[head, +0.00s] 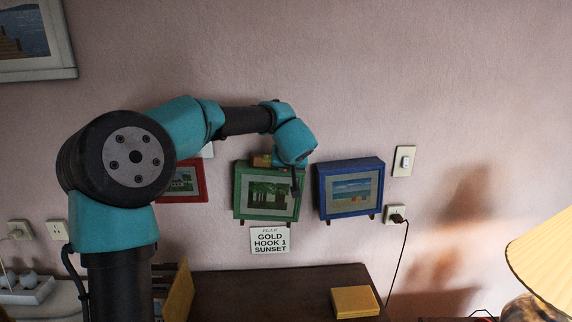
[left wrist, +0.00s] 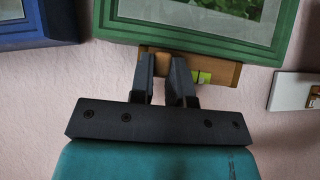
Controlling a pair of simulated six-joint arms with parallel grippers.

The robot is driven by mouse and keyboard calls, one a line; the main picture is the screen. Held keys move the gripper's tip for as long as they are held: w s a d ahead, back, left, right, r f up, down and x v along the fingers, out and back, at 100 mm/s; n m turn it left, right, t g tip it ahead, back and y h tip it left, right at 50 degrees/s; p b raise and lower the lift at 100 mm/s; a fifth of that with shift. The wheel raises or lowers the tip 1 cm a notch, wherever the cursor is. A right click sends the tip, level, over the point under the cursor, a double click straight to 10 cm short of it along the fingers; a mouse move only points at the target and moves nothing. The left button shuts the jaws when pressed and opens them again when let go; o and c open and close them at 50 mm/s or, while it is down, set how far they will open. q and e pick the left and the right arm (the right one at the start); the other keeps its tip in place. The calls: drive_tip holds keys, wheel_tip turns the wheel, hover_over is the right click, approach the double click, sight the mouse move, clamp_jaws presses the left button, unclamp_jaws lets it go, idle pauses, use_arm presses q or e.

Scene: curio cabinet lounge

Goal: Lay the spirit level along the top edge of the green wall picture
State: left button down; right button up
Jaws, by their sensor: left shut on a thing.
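The green wall picture (head: 239,190) hangs on the pink wall between a red and a blue one; its frame (left wrist: 200,38) shows inverted in the left wrist view. The spirit level (head: 261,160) is a short wooden bar with a bright green vial; it also shows in the left wrist view (left wrist: 223,73). It lies along the green picture's top edge, roughly parallel; I cannot tell whether it rests on it. In the head view my wrist hides the level's right part. My right gripper is not in view.
The blue picture (head: 319,192) hangs close to the right, the red picture (head: 202,181) to the left, partly behind my arm. A sign (head: 269,240) is below the green picture. A dark table (head: 250,290) carries a yellow box (head: 355,302). A lamp (head: 545,255) stands far right.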

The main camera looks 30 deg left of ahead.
use_arm(q)
drive_tip(key=c, duration=1)
unclamp_jaws()
drive_tip(key=v, duration=1.7)
drive_tip(key=shift+s+d+r, duration=0.1)
drive_tip(key=shift+s+d, duration=0.1)
